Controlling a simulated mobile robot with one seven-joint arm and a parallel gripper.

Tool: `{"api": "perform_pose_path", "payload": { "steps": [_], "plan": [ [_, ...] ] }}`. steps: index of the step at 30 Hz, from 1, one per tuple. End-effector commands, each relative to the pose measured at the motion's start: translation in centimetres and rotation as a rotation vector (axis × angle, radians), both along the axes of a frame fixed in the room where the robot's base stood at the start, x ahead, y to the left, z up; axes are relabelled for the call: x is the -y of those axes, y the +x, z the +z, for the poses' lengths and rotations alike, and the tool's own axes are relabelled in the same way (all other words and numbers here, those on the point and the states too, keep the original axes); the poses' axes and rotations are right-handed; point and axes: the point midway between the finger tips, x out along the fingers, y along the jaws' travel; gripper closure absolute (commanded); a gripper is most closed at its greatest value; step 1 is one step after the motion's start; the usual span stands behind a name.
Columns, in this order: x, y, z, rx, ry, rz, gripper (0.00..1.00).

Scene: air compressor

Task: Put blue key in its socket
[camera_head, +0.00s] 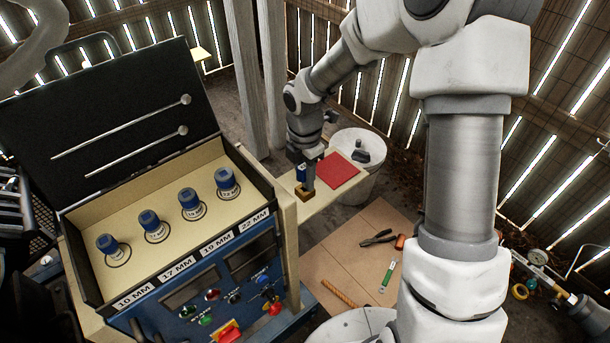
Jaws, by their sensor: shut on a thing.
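My gripper (307,184) points down over a pale wooden shelf right of the open box, small in view. It is shut on a small blue thing (301,173), likely the blue key, mostly hidden by the fingers. A small brown wooden block (305,194) is right under the fingertips; I cannot tell whether the blue thing touches it or sits in it. Several blue-topped sockets stand upright in a row in the box's cream panel, among them one at the left (107,244) and one at the right (227,182). Labels on the front read 10, 17, 19 and 22 MM.
The blue control panel (205,300) has buttons and a red switch. The black lid (100,120) stands open behind the sockets. A red mat (338,170) lies on the shelf beside my gripper. Pliers (378,238) and a green-handled tool (387,275) lie on a board below.

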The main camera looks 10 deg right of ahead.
Motion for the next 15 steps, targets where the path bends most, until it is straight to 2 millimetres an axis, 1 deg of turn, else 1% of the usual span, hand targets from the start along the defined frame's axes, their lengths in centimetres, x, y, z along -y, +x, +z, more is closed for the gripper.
{"api": "perform_pose_path", "payload": {
  "steps": [15],
  "plan": [
    [-0.01,0.01,-0.74,0.000,0.000,0.000,1.00]
  ]
}}
